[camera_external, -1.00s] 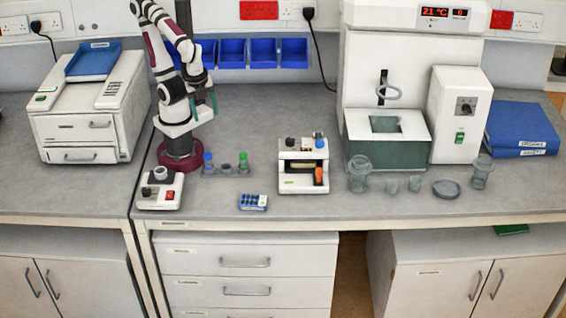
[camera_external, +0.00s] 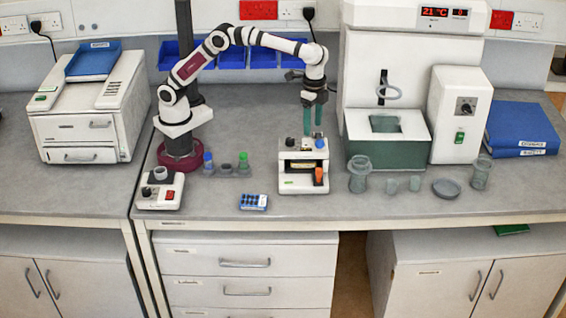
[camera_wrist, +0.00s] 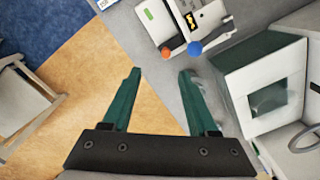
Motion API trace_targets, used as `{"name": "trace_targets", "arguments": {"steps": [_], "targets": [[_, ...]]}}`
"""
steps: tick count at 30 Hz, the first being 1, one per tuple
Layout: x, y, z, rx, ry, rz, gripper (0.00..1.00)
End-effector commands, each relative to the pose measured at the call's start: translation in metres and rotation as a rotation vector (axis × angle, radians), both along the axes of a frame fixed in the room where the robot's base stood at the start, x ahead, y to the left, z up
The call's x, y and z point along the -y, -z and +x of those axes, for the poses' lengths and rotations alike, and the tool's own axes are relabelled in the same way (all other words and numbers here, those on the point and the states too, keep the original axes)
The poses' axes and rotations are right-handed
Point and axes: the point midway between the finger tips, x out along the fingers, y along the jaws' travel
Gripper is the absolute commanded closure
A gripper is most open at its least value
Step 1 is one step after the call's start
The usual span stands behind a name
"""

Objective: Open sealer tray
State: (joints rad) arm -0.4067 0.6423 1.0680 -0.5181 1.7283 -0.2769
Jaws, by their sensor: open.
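A small white bench device (camera_external: 303,183) stands near the middle of the bench, probably the sealer. It has a black knob, a blue knob (camera_external: 320,143), an orange handle (camera_external: 319,176) at its front right and a slot across its front. My gripper (camera_external: 312,133) hangs fingers-down above or just behind this device, open, with nothing between its green fingers. I cannot tell the tray's position.
A large white machine (camera_external: 385,60) with a green-fronted box (camera_external: 385,153) stands right of my gripper. Glass-like vessels (camera_external: 359,172) stand right of the device. A blue rack (camera_external: 254,202) and small bottles (camera_external: 243,163) stand left. Blue bins (camera_external: 232,55) hang behind.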

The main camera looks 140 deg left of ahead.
Motion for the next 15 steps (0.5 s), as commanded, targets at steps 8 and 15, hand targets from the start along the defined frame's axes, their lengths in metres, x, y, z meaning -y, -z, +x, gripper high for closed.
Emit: {"name": "trace_targets", "arguments": {"steps": [8,15], "targets": [[-0.022,0.037,0.015,0.005,-0.049,-0.011,0.41],[-0.022,0.104,0.014,0.006,-0.047,-0.011,0.41]]}}
